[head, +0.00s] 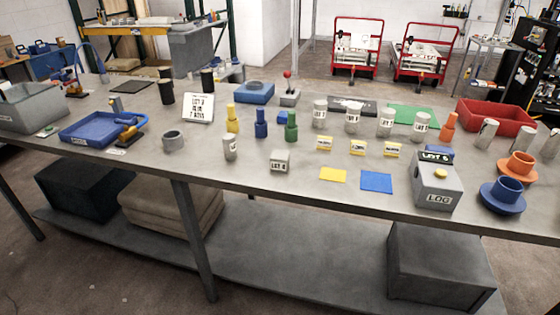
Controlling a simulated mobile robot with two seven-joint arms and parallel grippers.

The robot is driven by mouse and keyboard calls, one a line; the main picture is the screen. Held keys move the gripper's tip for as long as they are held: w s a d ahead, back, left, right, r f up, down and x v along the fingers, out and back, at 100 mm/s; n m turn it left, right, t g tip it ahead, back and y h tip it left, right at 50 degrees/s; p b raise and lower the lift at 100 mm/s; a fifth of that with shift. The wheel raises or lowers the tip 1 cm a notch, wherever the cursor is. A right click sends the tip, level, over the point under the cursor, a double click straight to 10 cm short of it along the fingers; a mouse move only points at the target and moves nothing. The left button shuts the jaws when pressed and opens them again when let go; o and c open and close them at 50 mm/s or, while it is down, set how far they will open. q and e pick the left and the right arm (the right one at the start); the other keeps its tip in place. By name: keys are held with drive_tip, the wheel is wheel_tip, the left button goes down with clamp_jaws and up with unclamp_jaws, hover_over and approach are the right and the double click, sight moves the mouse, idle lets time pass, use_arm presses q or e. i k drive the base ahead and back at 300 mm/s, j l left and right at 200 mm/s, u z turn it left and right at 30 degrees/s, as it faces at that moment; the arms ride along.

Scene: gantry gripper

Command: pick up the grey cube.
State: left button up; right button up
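Neither of my grippers shows in the head view.
A yellow mat (333,175) and a blue mat (376,181) lie right of the cube. Yellow, blue and green bottle-shaped pieces stand behind it, the green one (291,127) nearest. A grey LOG box (437,186) stands further right.

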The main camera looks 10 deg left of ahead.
sight(279, 159)
drive_tip(key=i+j, duration=0.2)
drive_tip(key=j, duration=0.2)
drive_tip(key=i+j, duration=0.2)
drive_tip(key=j, duration=0.15)
drive_tip(key=i+j, duration=0.2)
drive_tip(key=j, duration=0.2)
drive_tip(key=i+j, duration=0.15)
drive_tip(key=j, duration=0.2)
